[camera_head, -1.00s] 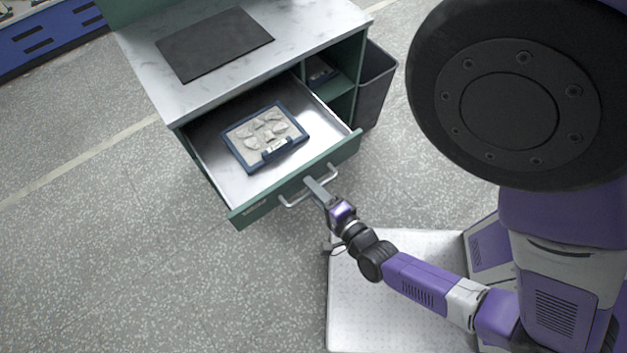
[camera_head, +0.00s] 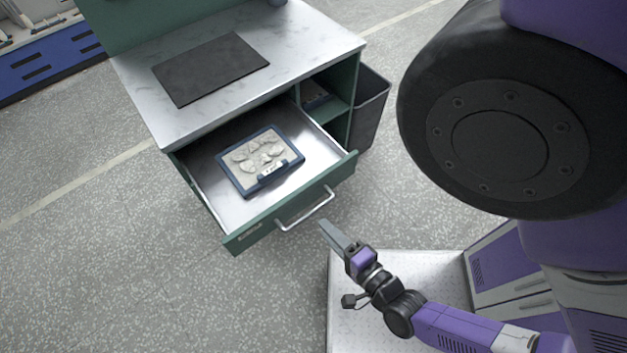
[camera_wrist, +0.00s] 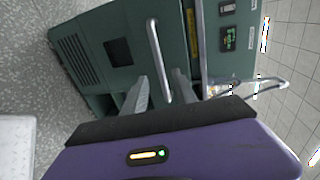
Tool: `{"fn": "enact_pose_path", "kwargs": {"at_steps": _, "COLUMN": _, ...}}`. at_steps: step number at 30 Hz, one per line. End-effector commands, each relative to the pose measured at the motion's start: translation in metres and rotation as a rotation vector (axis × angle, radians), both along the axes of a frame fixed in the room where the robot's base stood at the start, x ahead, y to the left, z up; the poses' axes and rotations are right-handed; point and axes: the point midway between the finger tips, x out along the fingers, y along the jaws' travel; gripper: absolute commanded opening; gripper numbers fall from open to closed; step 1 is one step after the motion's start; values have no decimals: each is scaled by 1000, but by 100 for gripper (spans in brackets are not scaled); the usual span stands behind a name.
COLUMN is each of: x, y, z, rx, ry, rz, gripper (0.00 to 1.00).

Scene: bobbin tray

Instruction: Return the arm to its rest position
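My gripper (camera_head: 330,232) is in front of the open drawer, a short way off its bar handle (camera_head: 305,209) and apart from it. In the wrist view the two fingers of my gripper (camera_wrist: 159,90) stand apart with nothing held. The handle (camera_wrist: 158,60) shows beyond the gap between them. My arm reaches in from the lower right over the pale base plate.
The drawer (camera_head: 212,197) is pulled out of the green cabinet and holds a blue-rimmed tray (camera_head: 231,187) of pale pieces. A black mat (camera_head: 210,68) lies on the worktop (camera_head: 300,40). A dark bin (camera_head: 369,110) stands beside the cabinet. The floor left of my gripper is clear.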

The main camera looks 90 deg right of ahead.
Motion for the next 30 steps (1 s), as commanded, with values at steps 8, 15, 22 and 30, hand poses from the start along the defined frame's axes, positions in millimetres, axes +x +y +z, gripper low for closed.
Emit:
{"fn": "enact_pose_path", "kwargs": {"at_steps": 8, "x": 0, "y": 0, "z": 0, "rx": -2, "ry": 2, "rz": 1, "gripper": 34}}
{"fn": "enact_pose_path", "kwargs": {"at_steps": 15, "x": 17, "y": 1, "z": 6, "rx": -160, "ry": 205, "rz": 103, "gripper": 34}}
{"fn": "enact_pose_path", "kwargs": {"at_steps": 22, "x": 60, "y": 27, "z": 83, "rx": -663, "ry": 597, "rz": 482, "gripper": 34}}
{"fn": "enact_pose_path", "kwargs": {"at_steps": 30, "x": 77, "y": 85, "z": 192, "rx": -1333, "ry": 806, "rz": 903, "gripper": 34}}
